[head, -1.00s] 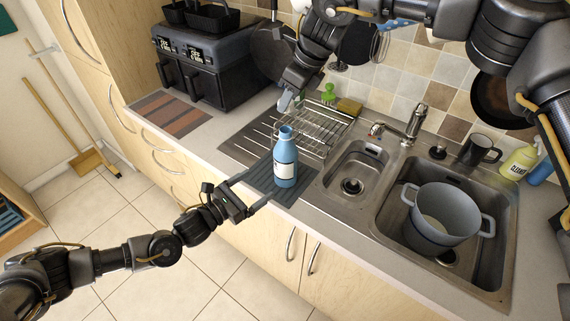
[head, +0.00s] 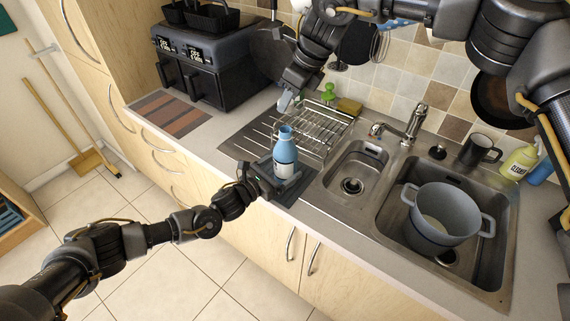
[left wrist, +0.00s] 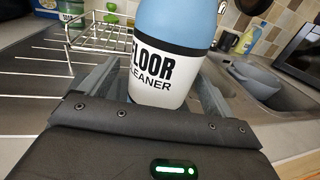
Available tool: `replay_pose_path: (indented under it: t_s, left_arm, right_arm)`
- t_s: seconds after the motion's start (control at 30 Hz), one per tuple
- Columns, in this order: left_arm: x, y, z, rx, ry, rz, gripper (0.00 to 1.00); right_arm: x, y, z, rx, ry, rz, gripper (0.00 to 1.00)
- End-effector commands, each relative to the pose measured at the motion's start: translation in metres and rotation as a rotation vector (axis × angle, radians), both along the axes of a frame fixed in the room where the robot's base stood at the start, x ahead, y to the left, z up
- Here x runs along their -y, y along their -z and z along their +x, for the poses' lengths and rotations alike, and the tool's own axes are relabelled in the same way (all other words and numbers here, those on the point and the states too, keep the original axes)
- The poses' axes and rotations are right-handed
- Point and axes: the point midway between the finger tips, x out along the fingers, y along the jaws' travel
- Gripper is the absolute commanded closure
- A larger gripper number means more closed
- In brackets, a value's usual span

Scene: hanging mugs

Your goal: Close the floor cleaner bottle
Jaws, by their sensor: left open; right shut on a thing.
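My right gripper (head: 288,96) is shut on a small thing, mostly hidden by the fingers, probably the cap. It is held above and behind the bottle, apart from it.
A wire dish rack (head: 318,128) stands just behind the bottle. The sink with a large grey pot (head: 440,215) lies to the right. A black air fryer (head: 208,65) and a striped mat (head: 172,114) are on the left counter.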

Motion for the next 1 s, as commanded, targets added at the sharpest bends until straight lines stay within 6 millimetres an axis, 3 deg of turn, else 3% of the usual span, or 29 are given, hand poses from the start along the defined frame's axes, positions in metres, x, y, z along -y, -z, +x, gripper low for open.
replay_pose_path:
  t_s: [0.47,1.0]
  left_arm:
    - [0.0088,-0.0004,0.0077,0.001,0.001,0.001,0.11]
    - [0.0082,-0.0003,0.0077,0.0,0.0,0.0,0.77]
  right_arm:
    - [0.0,-0.0001,0.0,0.0,0.0,0.0,0.86]
    - [-0.0002,0.0,0.0,0.0,0.0,0.0,0.86]
